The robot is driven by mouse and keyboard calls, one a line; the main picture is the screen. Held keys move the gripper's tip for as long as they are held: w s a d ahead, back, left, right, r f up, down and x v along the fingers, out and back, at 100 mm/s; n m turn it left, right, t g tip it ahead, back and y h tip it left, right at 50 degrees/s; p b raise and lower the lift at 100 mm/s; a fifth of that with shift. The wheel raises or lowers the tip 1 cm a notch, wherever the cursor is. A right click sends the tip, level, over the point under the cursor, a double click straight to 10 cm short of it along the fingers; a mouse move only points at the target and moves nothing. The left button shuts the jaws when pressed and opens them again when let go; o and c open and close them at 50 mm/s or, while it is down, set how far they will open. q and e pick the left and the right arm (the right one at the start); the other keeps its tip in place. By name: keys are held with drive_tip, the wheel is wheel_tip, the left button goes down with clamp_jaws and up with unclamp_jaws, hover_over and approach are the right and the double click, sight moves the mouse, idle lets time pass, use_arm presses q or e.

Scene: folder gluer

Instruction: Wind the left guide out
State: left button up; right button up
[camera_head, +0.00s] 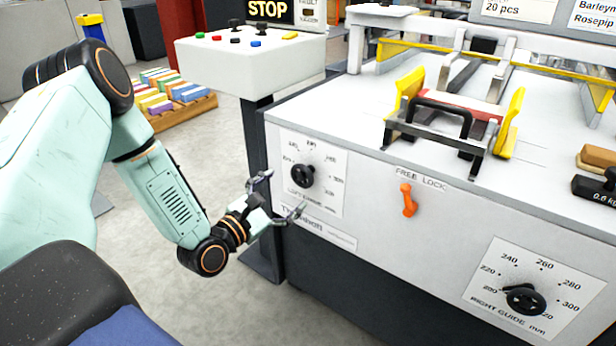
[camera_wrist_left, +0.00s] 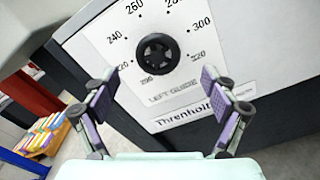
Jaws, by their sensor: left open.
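The left guide knob (camera_head: 303,175) is a black round handwheel on a white dial plate on the machine's front panel. It also shows in the left wrist view (camera_wrist_left: 157,53), with numbers from 200 to 320 around it and the words LEFT GUIDE below. My left gripper (camera_head: 283,197) is open and empty, just left of and below the knob. In the left wrist view its two fingers (camera_wrist_left: 160,105) are spread wide, with the knob beyond and between them; they do not touch it. My right gripper is not in view.
An orange free lock lever (camera_head: 408,199) and the right guide knob (camera_head: 525,299) are on the same panel. A control box (camera_head: 250,62) on a dark post stands left of the machine. Yellow guides (camera_head: 510,122) and a black handle sit on top. Colored cartons (camera_head: 165,90) lie behind.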

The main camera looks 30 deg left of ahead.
sight(301, 177)
use_arm(q)
drive_tip(key=shift+n, duration=0.5)
drive_tip(key=w+b, duration=0.2)
drive_tip(key=w, duration=0.4)
drive_tip(key=shift+w+d+b, duration=0.1)
drive_tip(key=shift+w+b, duration=0.2)
drive_tip(key=shift+w+d, duration=0.1)
drive_tip(key=shift+w, duration=0.5)
drive_tip(key=shift+r, duration=0.1)
drive_tip(key=shift+c, duration=0.4)
drive_tip(key=c, duration=1.1)
